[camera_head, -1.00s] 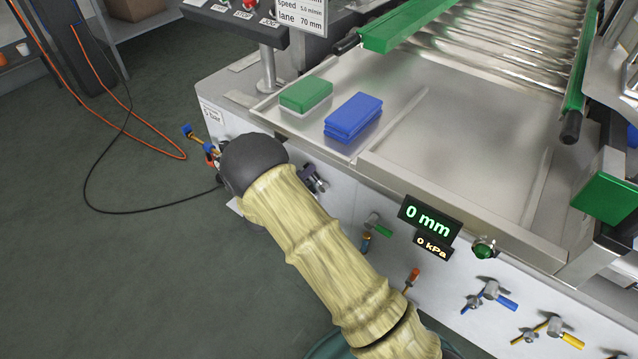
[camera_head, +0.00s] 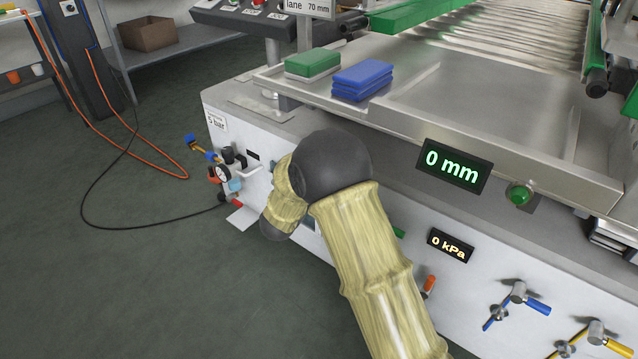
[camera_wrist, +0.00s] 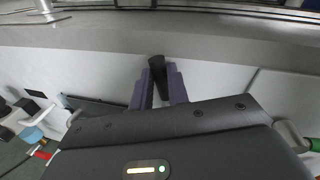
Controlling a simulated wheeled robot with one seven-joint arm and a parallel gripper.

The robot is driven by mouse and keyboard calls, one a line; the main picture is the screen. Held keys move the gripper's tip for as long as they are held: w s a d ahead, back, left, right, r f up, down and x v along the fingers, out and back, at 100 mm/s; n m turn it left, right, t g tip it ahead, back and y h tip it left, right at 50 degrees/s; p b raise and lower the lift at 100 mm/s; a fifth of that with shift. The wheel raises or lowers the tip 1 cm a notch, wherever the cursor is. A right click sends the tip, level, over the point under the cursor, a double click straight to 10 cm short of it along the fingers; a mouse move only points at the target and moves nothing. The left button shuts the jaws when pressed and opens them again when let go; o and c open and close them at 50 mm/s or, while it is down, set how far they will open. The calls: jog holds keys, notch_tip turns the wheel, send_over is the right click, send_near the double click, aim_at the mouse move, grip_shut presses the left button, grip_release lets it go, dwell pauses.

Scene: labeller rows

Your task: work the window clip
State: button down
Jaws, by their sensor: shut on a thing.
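My gripper (camera_wrist: 162,92) shows in the wrist view, its two purple fingers shut on a small black upright piece (camera_wrist: 157,68), which I take to be the window clip. The piece stands out between the fingertips, against the white front panel of the machine. Its lower part is hidden by the fingers and the gripper body. A dark flat pane (camera_wrist: 95,108) lies to the left of the fingers, partly covered by the gripper body. In the head view my own arm hides the gripper and the clip.
On the machine front are a 0 mm display (camera_head: 453,166), a 0 kPa display (camera_head: 450,246), a green button (camera_head: 519,194) and blue- and yellow-handled valves (camera_head: 518,300). A regulator gauge (camera_head: 223,174) sits at the left corner.

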jog(key=shift+s+f+m+b, duration=0.1)
jog(key=shift+s+m+b, duration=0.05)
jog(key=shift+m+b, duration=0.15)
jog(key=c, duration=1.3)
grip_release()
jog(key=shift+d, duration=0.1)
jog(key=shift+c, duration=0.2)
jog(key=f+p+v, duration=0.1)
jog(key=p+v, duration=0.4)
jog(key=v, duration=1.2)
jog(key=shift+s+r, duration=0.25)
jog(key=shift+r, duration=0.1)
